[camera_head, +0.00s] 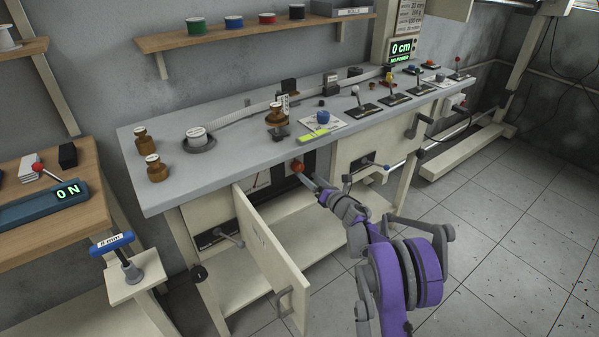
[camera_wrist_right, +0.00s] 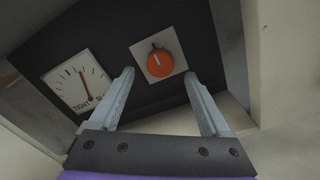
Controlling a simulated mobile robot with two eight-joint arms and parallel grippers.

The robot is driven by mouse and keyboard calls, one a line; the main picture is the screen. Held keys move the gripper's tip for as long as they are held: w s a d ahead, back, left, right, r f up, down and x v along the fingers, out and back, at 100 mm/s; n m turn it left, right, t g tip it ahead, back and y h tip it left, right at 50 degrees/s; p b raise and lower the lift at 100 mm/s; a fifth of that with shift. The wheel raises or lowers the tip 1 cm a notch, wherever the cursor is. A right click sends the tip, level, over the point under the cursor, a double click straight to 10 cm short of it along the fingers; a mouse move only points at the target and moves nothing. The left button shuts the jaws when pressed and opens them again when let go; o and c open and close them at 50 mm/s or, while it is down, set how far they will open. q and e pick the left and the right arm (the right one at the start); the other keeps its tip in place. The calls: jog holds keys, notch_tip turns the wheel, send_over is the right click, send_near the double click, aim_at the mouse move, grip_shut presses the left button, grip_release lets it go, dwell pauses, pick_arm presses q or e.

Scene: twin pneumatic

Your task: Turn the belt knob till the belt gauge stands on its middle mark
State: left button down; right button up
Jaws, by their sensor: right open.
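The belt knob (camera_wrist_right: 158,63), round and orange-red with a pale pointer line, sits on a light square plate on a dark panel. It also shows as a red spot (camera_head: 297,166) under the bench top in the head view. The belt gauge (camera_wrist_right: 78,82) is a white dial left of the knob, with "TIGHT" lettering at its lower edge. Its thin needle points up and slightly left; a green mark lies left of the needle tip. My right gripper (camera_wrist_right: 159,78) is open, its fingers on either side of the knob in the picture; contact cannot be told. My left gripper is not in view.
The bench top (camera_head: 235,160) overhangs the panel. An open cabinet door (camera_head: 268,255) stands left of my right arm. A crank handle (camera_head: 366,163) is on the front to the right. The wrist view shows pale walls beside the dark panel.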

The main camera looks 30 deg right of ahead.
aim_at(300, 169)
jog(key=w, duration=0.5)
jog(key=shift+a+b, duration=0.2)
jog(key=shift+b, duration=0.2)
grip_shut()
jog(key=shift+m, duration=0.4)
jog(key=m+p, duration=0.1)
jog(key=m, duration=0.3)
jog(key=shift+m, duration=0.3)
jog(key=m, duration=0.6)
jog(key=shift+m, duration=0.4)
